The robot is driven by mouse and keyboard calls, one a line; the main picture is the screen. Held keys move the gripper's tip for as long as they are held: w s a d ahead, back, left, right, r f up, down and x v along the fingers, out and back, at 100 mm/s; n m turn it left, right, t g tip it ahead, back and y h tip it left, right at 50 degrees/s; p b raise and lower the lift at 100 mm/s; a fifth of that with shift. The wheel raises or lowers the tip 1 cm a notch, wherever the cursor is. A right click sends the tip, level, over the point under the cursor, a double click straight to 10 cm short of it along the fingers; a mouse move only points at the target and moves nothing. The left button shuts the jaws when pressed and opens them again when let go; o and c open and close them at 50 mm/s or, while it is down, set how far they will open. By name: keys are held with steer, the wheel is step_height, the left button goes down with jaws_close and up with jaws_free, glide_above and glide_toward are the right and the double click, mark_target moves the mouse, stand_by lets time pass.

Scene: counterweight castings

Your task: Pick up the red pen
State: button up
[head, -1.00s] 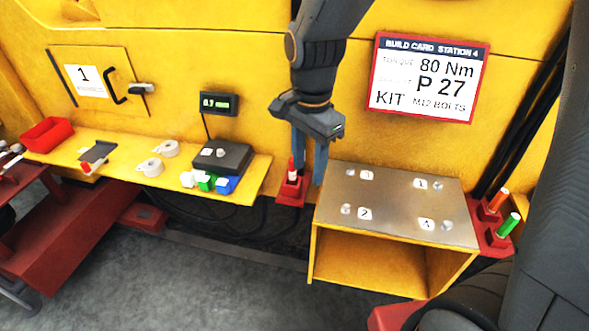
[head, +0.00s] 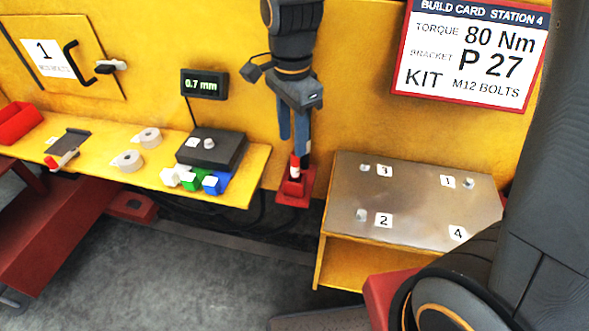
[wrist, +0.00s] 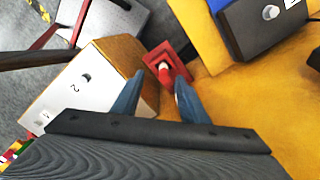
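The red pen (head: 295,161) stands upright in a red holder (head: 293,190) between the yellow shelf and the metal-topped stand. Its white part shows below a red top. My gripper (head: 293,145) is above it with blue fingers pointing down, apart and empty. In the wrist view the pen (wrist: 164,69) and its holder (wrist: 167,57) show between and just beyond the fingertips of my gripper (wrist: 160,80). I cannot tell whether the tips reach down beside the pen.
The metal-topped stand (head: 420,222) with numbered labels is right of the holder. The yellow shelf (head: 105,178) at left bears a dark gauge block (head: 218,152), coloured cubes (head: 195,180) and tape rolls (head: 128,160). The yellow wall (head: 350,110) is close behind.

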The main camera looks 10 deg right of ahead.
steer(key=b, duration=0.3)
glide_above(295, 167)
steer(key=w, duration=0.1)
steer(key=f, duration=0.4)
steer(key=shift+w+a, duration=0.2)
steer(key=shift+a, duration=0.05)
steer(key=f, duration=0.2)
steer(key=f+p, duration=0.1)
steer(key=f, duration=0.3)
steer(key=shift+s+d+f, duration=0.15)
steer(key=shift+d, duration=0.25)
steer(key=shift+f, duration=0.65)
jaws_close()
